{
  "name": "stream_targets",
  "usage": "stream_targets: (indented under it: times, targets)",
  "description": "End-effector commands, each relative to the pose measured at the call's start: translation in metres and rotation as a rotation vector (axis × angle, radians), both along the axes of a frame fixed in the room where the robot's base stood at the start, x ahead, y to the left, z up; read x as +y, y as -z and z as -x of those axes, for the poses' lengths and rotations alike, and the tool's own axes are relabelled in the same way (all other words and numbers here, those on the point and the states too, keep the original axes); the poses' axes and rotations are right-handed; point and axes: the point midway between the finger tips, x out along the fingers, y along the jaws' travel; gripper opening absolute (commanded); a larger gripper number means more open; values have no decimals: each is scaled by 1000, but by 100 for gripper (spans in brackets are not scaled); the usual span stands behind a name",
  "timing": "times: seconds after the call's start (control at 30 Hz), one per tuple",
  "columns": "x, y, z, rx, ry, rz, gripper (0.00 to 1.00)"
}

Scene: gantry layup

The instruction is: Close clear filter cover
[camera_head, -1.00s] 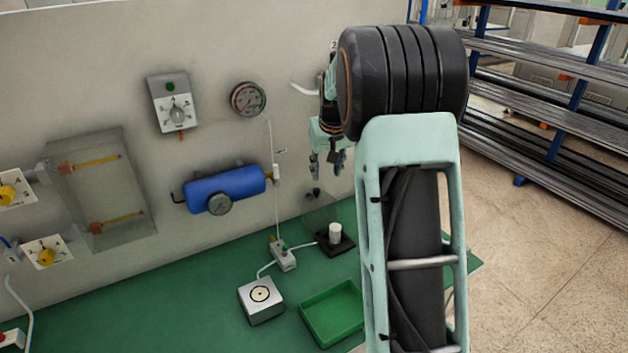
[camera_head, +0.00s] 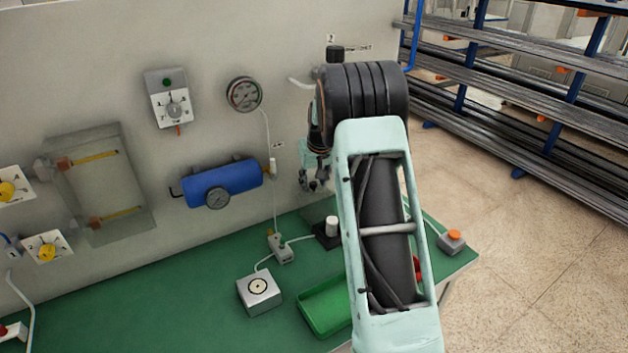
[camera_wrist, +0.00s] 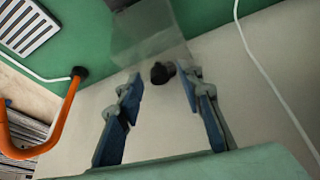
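The clear filter cover (camera_head: 316,214) is a see-through panel standing up at the back of the green bench, beside a white cylinder (camera_head: 331,226) on a black base. In the wrist view the clear cover (camera_wrist: 147,36) shows ahead of my gripper (camera_wrist: 161,82). A dark round knob (camera_wrist: 162,72) appears between the fingertips there; I cannot tell whether they touch it. The blue-grey fingers are spread apart with nothing gripped. In the head view my gripper (camera_head: 314,186) hangs just above the cover, and my arm hides part of the bench.
A green tray (camera_head: 322,308) and a white box with a round top (camera_head: 259,291) stand in front. A box with an orange button (camera_head: 453,241) is at right. A blue tank (camera_head: 223,183) and gauge (camera_head: 244,94) are on the wall. A white hose (camera_head: 269,145) runs nearby.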

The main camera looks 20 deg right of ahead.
Motion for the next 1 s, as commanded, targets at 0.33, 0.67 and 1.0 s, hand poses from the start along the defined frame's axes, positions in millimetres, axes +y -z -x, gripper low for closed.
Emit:
stream_targets:
  times: [0.33,0.67,1.0]
  targets:
    - [0,0,0,0,0,0,18]
    - [0,0,0,0,0,0,0]
    - [1,1,-2,-13,1,-2,0]
